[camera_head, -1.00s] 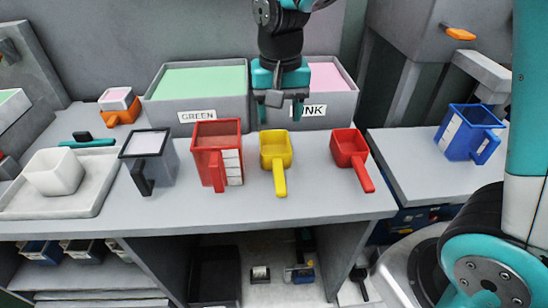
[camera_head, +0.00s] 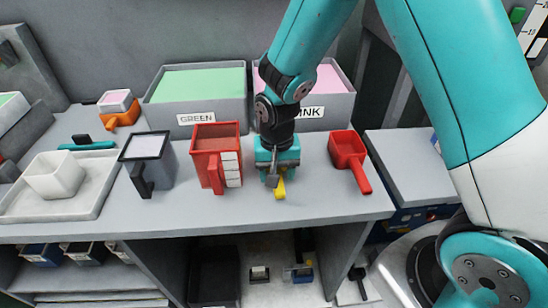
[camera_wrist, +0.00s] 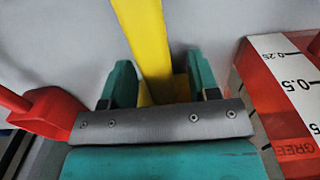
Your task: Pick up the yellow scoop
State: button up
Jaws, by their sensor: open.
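The yellow scoop (camera_head: 280,188) stands on the grey worktop, mostly hidden behind my gripper in the head view; only the end of its handle shows. My gripper (camera_head: 276,178) is low over it and points down. In the wrist view the yellow handle (camera_wrist: 150,45) runs between the two teal fingers of my gripper (camera_wrist: 160,88). The fingers are open, one on each side of the handle, with a visible gap to it. The scoop's cup is mostly hidden by the grey gripper plate.
A red measuring jug (camera_head: 217,158) stands close to the left of my gripper, and a red scoop (camera_head: 348,155) lies to the right. Bins of green (camera_head: 198,118) and pink (camera_head: 318,116) material stand behind. A dark jug (camera_head: 147,160) and a white cup (camera_head: 55,176) are farther left.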

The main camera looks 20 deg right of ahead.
jog(key=shift+f, duration=0.55)
grip_shut()
jog(key=shift+r, duration=0.15)
